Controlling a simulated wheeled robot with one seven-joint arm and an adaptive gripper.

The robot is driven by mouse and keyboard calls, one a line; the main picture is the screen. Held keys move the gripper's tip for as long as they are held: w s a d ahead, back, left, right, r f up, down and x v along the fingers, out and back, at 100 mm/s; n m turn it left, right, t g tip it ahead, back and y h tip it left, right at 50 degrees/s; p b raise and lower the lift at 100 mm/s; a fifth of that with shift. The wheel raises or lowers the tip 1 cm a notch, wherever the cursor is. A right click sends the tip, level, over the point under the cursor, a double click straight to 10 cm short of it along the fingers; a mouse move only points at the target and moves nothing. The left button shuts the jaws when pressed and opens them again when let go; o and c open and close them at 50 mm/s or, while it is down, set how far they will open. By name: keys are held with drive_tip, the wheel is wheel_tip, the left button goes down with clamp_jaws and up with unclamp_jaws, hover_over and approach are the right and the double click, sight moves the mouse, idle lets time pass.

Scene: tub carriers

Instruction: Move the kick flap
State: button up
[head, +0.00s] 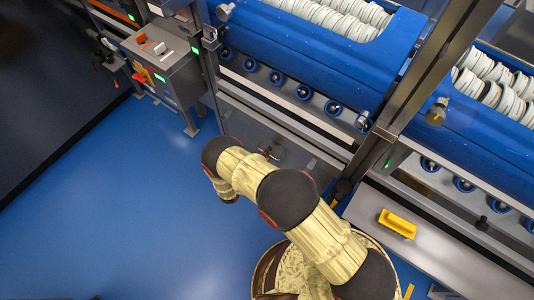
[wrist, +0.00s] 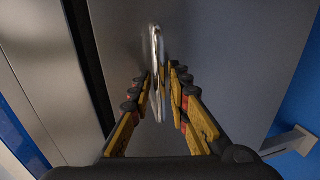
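The kick flap appears to be the plain grey panel (wrist: 215,50) that fills the middle of the wrist view. A shiny metal loop handle (wrist: 156,45) stands out from it. My gripper (wrist: 160,78) has its two black-and-yellow fingers on either side of the handle, with the handle in the gap between them. The fingers are apart, and I see no clear contact with the handle. In the head view a grey panel (head: 250,130) lies low under the blue carrier line. My arm hides most of my gripper there.
Blue tub carriers (head: 320,50) with white discs run along the upper right, above rollers. A metal post (head: 425,85) stands right of my arm. A yellow block (head: 398,223) lies on a grey ledge (head: 440,250). A control box (head: 165,60) stands upper left. Blue floor (head: 110,210) is clear at left.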

clamp_jaws()
idle(0.5)
drive_tip(key=shift+s, duration=0.1)
